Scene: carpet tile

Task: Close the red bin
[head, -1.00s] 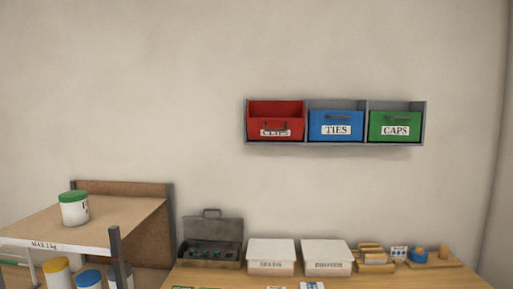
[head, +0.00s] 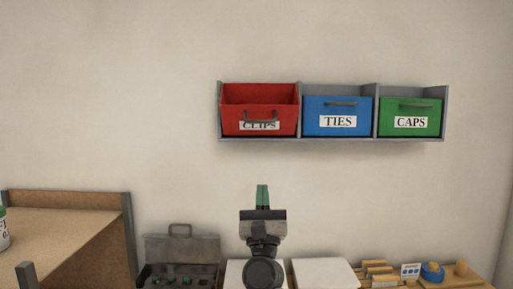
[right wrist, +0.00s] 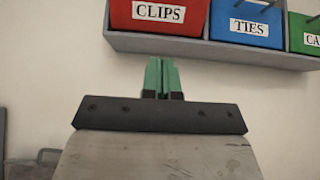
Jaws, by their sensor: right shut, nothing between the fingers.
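The red bin (head: 259,110), labelled CLIPS, hangs at the left end of a grey wall rack (head: 340,139). It is tilted out at the top, so its open inside shows, and its dark handle is on the front. It also shows at the top of the right wrist view (right wrist: 158,16). My right gripper (head: 262,196), with green fingers, points up below the red bin, apart from it. It is shut and empty; its fingers also show in the right wrist view (right wrist: 162,76). My left gripper is not in view.
A blue TIES bin (head: 337,115) and a green CAPS bin (head: 410,116) sit in the same rack. Below are a grey toolbox (head: 181,247), a white-lidded box (head: 324,273) and wooden items (head: 380,272). A shelf unit (head: 70,228) stands left. The wall around the rack is clear.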

